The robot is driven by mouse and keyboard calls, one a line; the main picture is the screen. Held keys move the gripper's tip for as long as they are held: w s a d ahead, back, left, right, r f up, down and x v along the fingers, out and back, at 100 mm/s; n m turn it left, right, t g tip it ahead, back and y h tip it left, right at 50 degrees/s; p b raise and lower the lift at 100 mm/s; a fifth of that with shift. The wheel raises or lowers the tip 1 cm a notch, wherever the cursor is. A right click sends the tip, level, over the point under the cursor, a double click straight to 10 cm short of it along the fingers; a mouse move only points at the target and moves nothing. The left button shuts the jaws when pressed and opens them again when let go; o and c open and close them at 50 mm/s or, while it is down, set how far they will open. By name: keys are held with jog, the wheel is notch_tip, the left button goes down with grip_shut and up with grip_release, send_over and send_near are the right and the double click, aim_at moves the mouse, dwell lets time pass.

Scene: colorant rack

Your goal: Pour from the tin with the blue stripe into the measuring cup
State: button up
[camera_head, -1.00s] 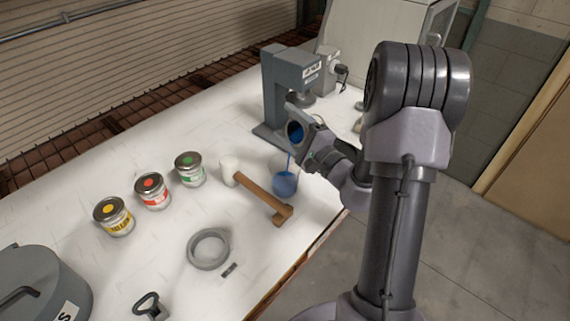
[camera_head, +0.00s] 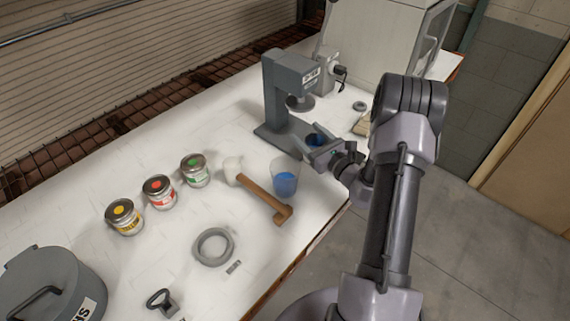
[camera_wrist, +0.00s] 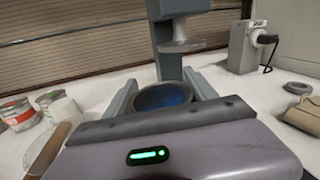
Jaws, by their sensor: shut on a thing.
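My gripper (camera_head: 326,154) is shut on an open tin with blue inside (camera_head: 314,140), beside the grey press on the bench. In the wrist view the tin's open mouth (camera_wrist: 164,97) shows a blue inside just beyond my gripper; its stripe is hidden. The tin looks about upright, and no stream leaves it. The clear measuring cup (camera_head: 285,177) stands on the bench to the left of and nearer than the tin, with blue liquid in its lower part.
A mallet (camera_head: 262,196) lies just left of the cup. Yellow (camera_head: 124,217), red (camera_head: 160,192) and green (camera_head: 195,170) tins stand further left. The grey press (camera_head: 278,100) stands behind the gripper. A grey ring (camera_head: 213,247) and a lidded pot (camera_head: 50,285) are at the front left.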

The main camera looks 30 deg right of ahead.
jog(key=shift+d+r+m+p, duration=0.2)
jog(key=shift+d+m+p, duration=0.1)
jog(key=shift+d+m, duration=0.2)
notch_tip(320, 180, up, 5)
jog(key=p, duration=0.3)
jog(key=shift+a+f, duration=0.1)
jog(key=shift+f, duration=0.1)
jog(key=shift+w, duration=0.1)
